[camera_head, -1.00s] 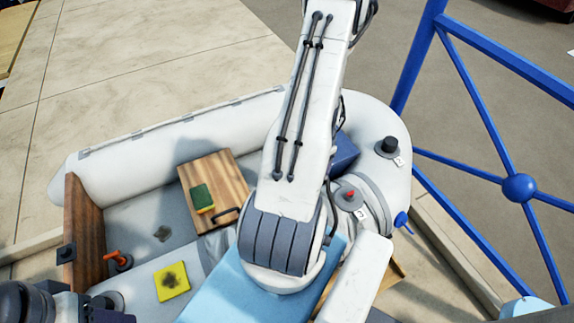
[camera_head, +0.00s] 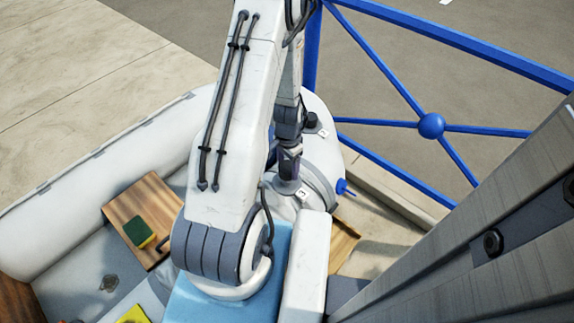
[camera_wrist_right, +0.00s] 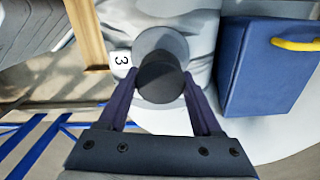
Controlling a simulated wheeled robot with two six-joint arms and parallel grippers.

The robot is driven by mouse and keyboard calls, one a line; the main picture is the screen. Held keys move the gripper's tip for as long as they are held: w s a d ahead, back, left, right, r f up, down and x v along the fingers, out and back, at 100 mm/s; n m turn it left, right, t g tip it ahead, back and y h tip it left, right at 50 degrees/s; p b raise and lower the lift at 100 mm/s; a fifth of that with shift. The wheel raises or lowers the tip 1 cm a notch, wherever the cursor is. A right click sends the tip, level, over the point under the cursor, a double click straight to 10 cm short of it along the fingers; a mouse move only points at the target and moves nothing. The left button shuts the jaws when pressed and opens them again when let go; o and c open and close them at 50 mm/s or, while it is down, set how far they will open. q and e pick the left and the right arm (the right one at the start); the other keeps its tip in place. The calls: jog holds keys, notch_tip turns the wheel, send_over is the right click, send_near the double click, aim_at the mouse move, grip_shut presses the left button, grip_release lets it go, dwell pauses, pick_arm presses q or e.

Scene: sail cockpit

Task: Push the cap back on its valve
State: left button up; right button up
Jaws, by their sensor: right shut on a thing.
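My right gripper (camera_head: 289,162) points down at the grey valve base (camera_head: 286,187) on the light grey tube of the inflatable boat. In the right wrist view its two fingers (camera_wrist_right: 159,82) are shut on a dark round cap (camera_wrist_right: 160,84). The cap is in front of the round grey valve base (camera_wrist_right: 160,42), overlapping it. A white tag marked 3 (camera_wrist_right: 122,60) is beside the base. I cannot tell whether the cap touches or is seated on the valve. My left gripper is not in view.
Another valve with a dark cap (camera_head: 311,120) stands further back on the tube. A blue box (camera_wrist_right: 265,70) with a yellow handle is close to the right in the wrist view. A wooden board (camera_head: 140,212) carries a green sponge (camera_head: 138,231). Blue rails (camera_head: 390,75) stand behind.

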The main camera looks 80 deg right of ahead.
aim_at(288, 166)
jog(key=shift+f+b, duration=0.9)
jog(key=shift+f, duration=0.6)
jog(key=shift+f, duration=0.6)
dwell(0.5)
jog(key=o, duration=1.2)
jog(key=shift+r, duration=0.1)
notch_tip(288, 166, up, 11)
jog(key=p, duration=0.9)
